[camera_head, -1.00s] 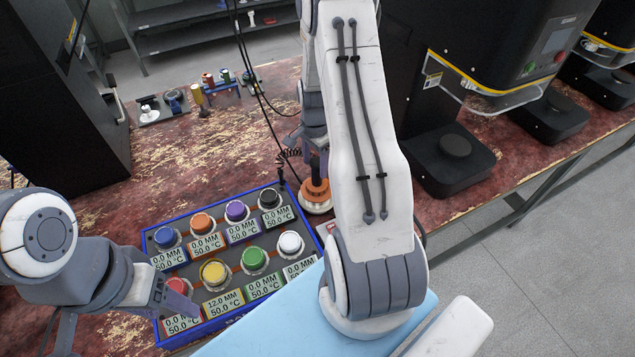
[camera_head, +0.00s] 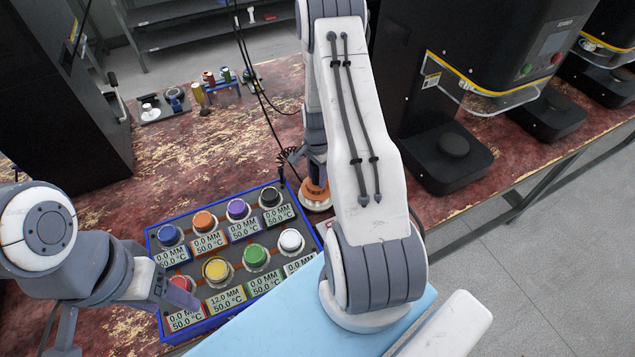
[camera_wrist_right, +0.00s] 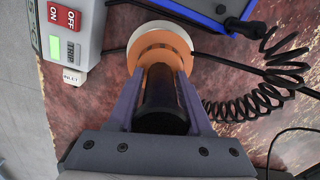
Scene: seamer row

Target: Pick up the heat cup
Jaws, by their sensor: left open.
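The heat cup, an orange round piece with a black upright handle, stands on a pale round base on the table. It shows in the head view (camera_head: 315,193) beside the panel's far right corner, and in the right wrist view (camera_wrist_right: 160,52). My right gripper (camera_wrist_right: 160,85) has come down over it, one finger on each side of the black handle. Whether the fingers press on the handle is not clear. In the head view my right gripper (camera_head: 316,168) is partly hidden by my arm. My left gripper (camera_head: 172,292) is open and empty above the panel's near left part.
A blue-framed panel (camera_head: 150,240) holds several coloured knobs with displays. A coiled black cable (camera_wrist_right: 255,103) lies right of the heat cup in the wrist view. A switch box (camera_wrist_right: 72,35) stands upper left there. Black machines (camera_head: 455,150) stand at the right.

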